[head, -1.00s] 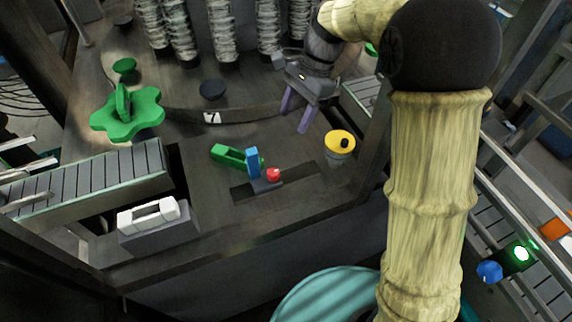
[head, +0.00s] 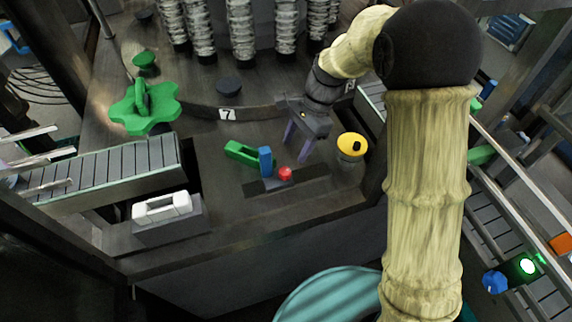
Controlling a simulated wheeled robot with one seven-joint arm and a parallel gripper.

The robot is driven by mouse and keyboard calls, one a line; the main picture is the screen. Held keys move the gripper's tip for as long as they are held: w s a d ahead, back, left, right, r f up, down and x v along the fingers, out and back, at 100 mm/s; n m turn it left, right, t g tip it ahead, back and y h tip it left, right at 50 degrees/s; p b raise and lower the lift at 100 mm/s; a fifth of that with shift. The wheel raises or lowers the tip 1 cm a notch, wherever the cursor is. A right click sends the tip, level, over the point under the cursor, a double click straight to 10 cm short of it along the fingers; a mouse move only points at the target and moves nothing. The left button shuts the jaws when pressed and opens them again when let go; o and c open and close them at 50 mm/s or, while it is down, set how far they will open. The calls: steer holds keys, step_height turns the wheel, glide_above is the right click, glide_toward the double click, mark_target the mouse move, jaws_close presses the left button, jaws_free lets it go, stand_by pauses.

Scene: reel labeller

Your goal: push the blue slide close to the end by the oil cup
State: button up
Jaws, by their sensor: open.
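The blue slide (head: 265,160) is an upright blue block on a small dark carriage with a red knob (head: 285,173). It stands toward the left part of a dark track (head: 312,187) on the bench. The oil cup (head: 350,149), a grey cup with a yellow top and black knob, stands beyond the track's right end. My gripper (head: 295,150) has two purple fingers, spread apart and empty. They point down behind and to the right of the slide, between it and the oil cup. I see no contact with the slide, and the fingertips' exact height is unclear.
A green lever or block (head: 242,152) sits just left of the slide. A white handle on a grey box (head: 162,208), a roller conveyor (head: 95,174) and a green knob wheel (head: 145,107) lie farther left. The track right of the slide looks clear.

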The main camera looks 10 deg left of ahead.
mark_target(284, 171)
steer(key=p+x, duration=0.1)
steer(key=x, duration=0.7)
steer(key=shift+s+f, duration=0.15)
steer(key=shift+f, duration=0.1)
steer(key=c, duration=1)
